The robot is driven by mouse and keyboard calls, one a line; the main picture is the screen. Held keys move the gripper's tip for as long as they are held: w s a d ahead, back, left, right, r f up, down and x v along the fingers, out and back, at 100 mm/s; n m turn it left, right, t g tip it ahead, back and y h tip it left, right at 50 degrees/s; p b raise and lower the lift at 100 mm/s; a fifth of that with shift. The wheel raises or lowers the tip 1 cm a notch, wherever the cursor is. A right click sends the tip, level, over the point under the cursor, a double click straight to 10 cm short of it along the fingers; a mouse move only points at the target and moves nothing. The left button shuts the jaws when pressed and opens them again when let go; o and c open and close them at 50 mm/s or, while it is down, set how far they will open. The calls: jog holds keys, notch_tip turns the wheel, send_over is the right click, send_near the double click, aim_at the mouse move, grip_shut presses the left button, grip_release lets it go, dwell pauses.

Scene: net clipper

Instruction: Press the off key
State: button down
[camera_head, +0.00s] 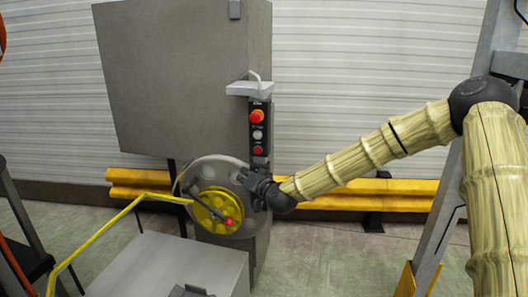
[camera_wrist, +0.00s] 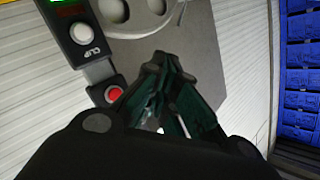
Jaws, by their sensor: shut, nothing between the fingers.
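A black upright control panel (camera_head: 259,131) hangs on the front of the grey machine. It has a large orange-red knob (camera_head: 257,116) at the top, a white button (camera_head: 257,134) in the middle and a red button (camera_head: 258,150) below. The labels beside them are too small to read there. The wrist view shows a white button (camera_wrist: 80,33) marked CLIP, a green lit part (camera_wrist: 68,2) and a red button (camera_wrist: 114,94) left of my fingers. Which key is off I cannot tell. My gripper (camera_head: 258,187) is shut and empty just below the panel; its fingers (camera_wrist: 163,68) also show in the wrist view.
A round grey disc with a yellow hub (camera_head: 217,208) and a red-tipped handle (camera_head: 228,222) is left of my gripper. A grey box (camera_head: 170,265) and a yellow rail (camera_head: 105,235) stand in front. Blue crates (camera_wrist: 303,75) are at the right of the wrist view.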

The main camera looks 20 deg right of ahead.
aim_at(258, 151)
jog(key=shift+w+d+r, duration=0.3)
jog(key=shift+d+r, duration=0.3)
jog(key=shift+r, duration=0.3)
jog(key=shift+w, duration=0.1)
jog(key=w+d, duration=0.5)
jog(key=w, duration=0.2)
jog(key=shift+b, duration=0.45)
jog(key=shift+w, duration=0.1)
dwell(0.9)
jog(key=shift+w+d+b, duration=0.15)
jog(key=shift+w+b, duration=0.15)
jog(key=shift+b, duration=0.1)
jog(key=shift+w+d, duration=0.25)
jog(key=shift+w, duration=0.1)
dwell(0.9)
jog(key=shift+s+a, duration=0.1)
jog(key=shift+s, duration=0.05)
dwell(0.3)
jog(key=shift+s+a+b, duration=0.3)
jog(key=shift+s+a, duration=0.1)
jog(key=shift+s, duration=0.2)
